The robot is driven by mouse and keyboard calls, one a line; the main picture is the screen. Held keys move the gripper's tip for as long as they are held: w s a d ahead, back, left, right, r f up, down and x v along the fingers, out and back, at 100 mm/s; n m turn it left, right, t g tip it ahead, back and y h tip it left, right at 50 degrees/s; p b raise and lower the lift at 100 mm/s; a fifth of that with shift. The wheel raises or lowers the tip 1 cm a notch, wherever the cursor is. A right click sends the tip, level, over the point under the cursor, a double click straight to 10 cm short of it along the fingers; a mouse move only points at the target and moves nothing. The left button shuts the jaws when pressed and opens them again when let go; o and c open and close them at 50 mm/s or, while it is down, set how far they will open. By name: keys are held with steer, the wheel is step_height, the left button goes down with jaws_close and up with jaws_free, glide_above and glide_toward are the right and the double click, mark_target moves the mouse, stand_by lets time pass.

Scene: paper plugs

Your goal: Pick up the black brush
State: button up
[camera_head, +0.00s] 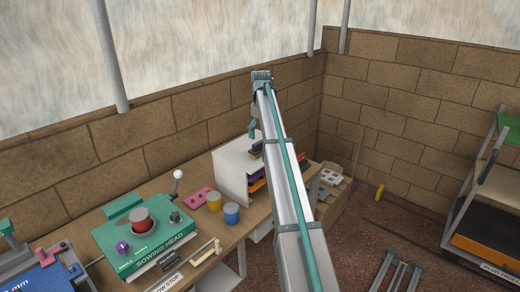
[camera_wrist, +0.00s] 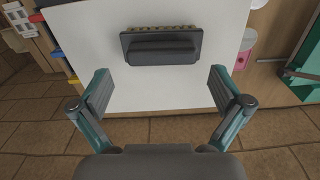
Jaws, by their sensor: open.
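The black brush (camera_wrist: 162,47) lies on top of a white cabinet (camera_wrist: 180,93), its tan bristles showing along one long side in the wrist view. In the head view the brush (camera_head: 256,151) shows small on the cabinet top, partly hidden by my arm. My gripper (camera_wrist: 162,88) is open and empty, its two teal-and-grey fingers spread wide. In the wrist view the brush lies beyond the fingertips, roughly centred between them and apart from both. In the head view my gripper (camera_head: 252,131) hangs above the cabinet, close to the brush.
The cabinet stands on a wooden bench (camera_head: 161,195) against a block wall (camera_head: 205,112). A green sowing head unit (camera_head: 145,243) sits further left.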

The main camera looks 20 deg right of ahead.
mark_target(260, 142)
steer(key=shift+a+f+p, duration=0.15)
steer(key=shift+f+p, duration=0.85)
steer(key=shift+f, duration=1.5)
steer(key=c, duration=0.9)
steer(key=shift+o, duration=0.2)
steer(key=shift+r, duration=0.1)
steer(key=shift+r, duration=0.45)
step_height(260, 142, up, 2)
steer(key=shift+w+b, duration=0.1)
steer(key=shift+b, duration=0.4)
steer(key=s+a+r+b, duration=0.1)
steer(key=s+r, duration=0.2)
steer(key=s, duration=0.1)
steer(key=s+a+r+b, duration=0.1)
steer(key=s+r, duration=0.2)
steer(key=s, duration=0.2)
steer(key=s+a+r, duration=0.1)
steer(key=s+r, duration=0.3)
steer(key=shift+s+a+b, duration=0.35)
steer(key=shift+a+b, duration=0.05)
